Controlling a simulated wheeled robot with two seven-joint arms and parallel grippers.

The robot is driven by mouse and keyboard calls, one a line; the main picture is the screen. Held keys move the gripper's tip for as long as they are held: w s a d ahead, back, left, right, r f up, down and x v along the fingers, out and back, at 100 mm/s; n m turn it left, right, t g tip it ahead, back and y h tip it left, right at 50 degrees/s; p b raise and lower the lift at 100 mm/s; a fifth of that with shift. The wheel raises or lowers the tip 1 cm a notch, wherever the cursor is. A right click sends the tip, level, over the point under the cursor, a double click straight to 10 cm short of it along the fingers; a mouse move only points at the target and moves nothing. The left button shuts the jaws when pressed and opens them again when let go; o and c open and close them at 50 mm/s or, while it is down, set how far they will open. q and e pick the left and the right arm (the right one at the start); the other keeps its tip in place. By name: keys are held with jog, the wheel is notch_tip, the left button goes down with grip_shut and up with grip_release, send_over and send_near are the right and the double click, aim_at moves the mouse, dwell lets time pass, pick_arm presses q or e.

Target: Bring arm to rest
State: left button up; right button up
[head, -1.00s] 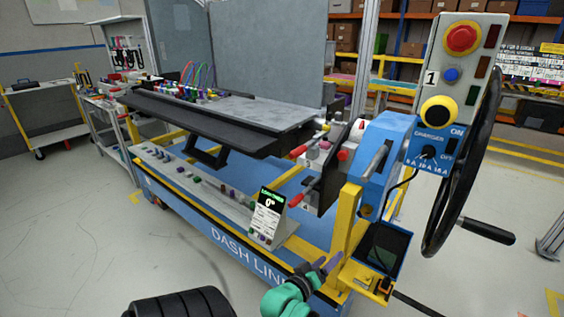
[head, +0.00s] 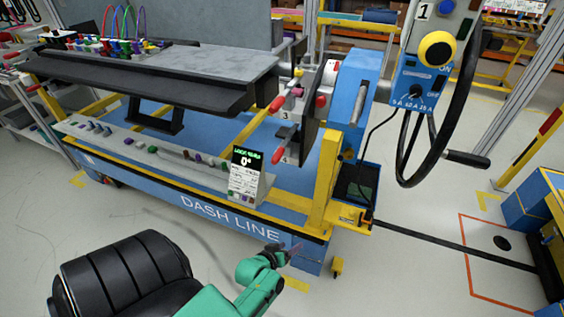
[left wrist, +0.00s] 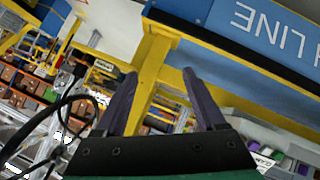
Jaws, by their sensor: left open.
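My left arm, green with a black wrist, is low in the head view. My left gripper (head: 295,250) is in front of the blue lower side of the dash line cart (head: 215,218), near its right corner. In the left wrist view the two dark purple fingers (left wrist: 163,103) stand wide apart with nothing between them. Behind them is the cart's yellow frame post (left wrist: 152,75). I cannot tell the exact gap between the fingertips and the cart. My right arm and gripper are not in view.
A black steering wheel (head: 470,110) and a control box (head: 425,75) stand at the cart's right. A small display stand (head: 246,175) is on the cart's front ledge. The grey floor (head: 395,275) right of my arm is clear. A blue and yellow unit (head: 530,210) is at far right.

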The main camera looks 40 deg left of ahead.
pick_arm(q)
jog(key=shift+d, duration=0.1)
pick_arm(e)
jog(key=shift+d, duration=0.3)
pick_arm(q)
jog(key=s+d+f+m+g+h+p, duration=0.1)
jog(key=s+d+f+m+g, duration=0.15)
jog(key=s+f, duration=0.5)
jog(key=s+d+f+m+g+p, duration=0.15)
jog(key=s+f+m+g, duration=0.25)
jog(key=s+f, duration=0.4)
jog(key=s+a+f+m+g, duration=0.1)
jog(key=s, duration=0.6)
jog(key=s+f+m+g, duration=0.2)
jog(key=s, duration=0.4)
jog(key=shift+s+a, duration=0.4)
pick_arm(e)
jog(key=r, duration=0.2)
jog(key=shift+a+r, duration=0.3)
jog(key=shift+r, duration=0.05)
